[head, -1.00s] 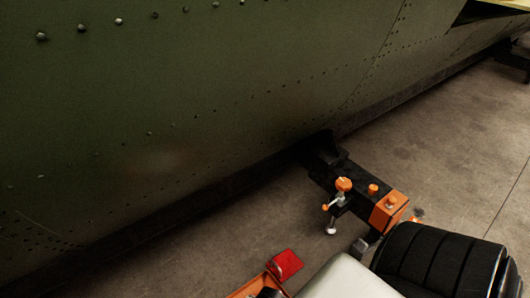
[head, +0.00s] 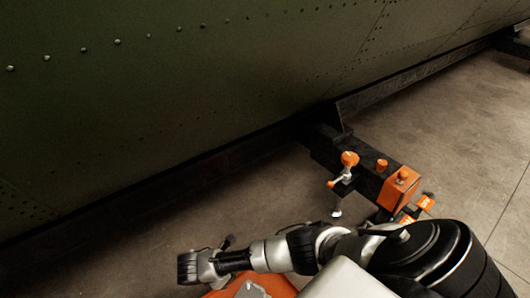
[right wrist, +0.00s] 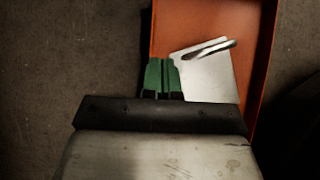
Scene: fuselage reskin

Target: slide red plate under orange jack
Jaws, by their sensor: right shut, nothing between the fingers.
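The orange jack (head: 400,187) is a block on the end of a black beam by the fuselage. An orange-knobbed clamp-like screw (head: 349,159) with a pale foot hangs at the beam's side. No red plate shows now; my right arm covers the floor area where a red piece showed earlier. In the right wrist view my right gripper (right wrist: 160,62) has its green fingers together, empty, above an orange tray (right wrist: 263,60). A pale flat piece (right wrist: 213,80) lies in the tray beside the fingers. My left gripper is not in view.
A metal rod-like piece (right wrist: 208,49) lies on the pale piece. The orange tray also shows at the bottom of the head view (head: 275,282). The green fuselage skin (head: 150,120) fills the back. Bare concrete floor (head: 440,130) lies right of the beam.

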